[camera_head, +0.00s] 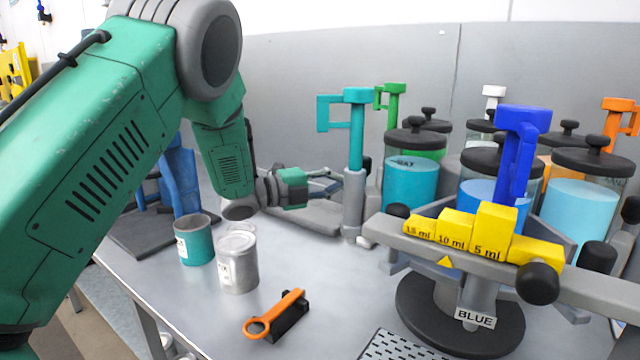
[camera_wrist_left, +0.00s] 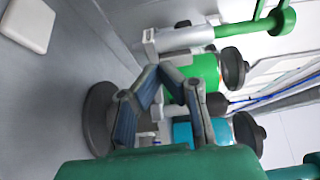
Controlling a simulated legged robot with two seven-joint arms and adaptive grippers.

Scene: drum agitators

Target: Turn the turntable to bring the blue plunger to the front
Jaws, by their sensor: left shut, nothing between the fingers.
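The turntable stands at the right in the head view on a dark round base (camera_head: 425,325), with jars and plungers around it. The blue plunger (camera_head: 522,140) is upright on its near side, above the yellow step block and the label BLUE (camera_head: 475,317). A teal plunger (camera_head: 357,130) stands at its left side in a grey sleeve, and a green plunger (camera_head: 392,98) is behind. My left gripper (camera_head: 338,182) is just left of the grey sleeve; contact is unclear. In the left wrist view its fingers (camera_wrist_left: 162,72) converge, shut and empty, before a green plunger (camera_wrist_left: 245,28). My right gripper is out of view.
A teal can (camera_head: 195,243) and a silver can (camera_head: 238,265) stand on the grey table left of the turntable. An orange-handled tool (camera_head: 275,316) lies on a black block nearer. A perforated plate (camera_head: 405,347) is at the front. A blue stand (camera_head: 180,180) is behind the cans.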

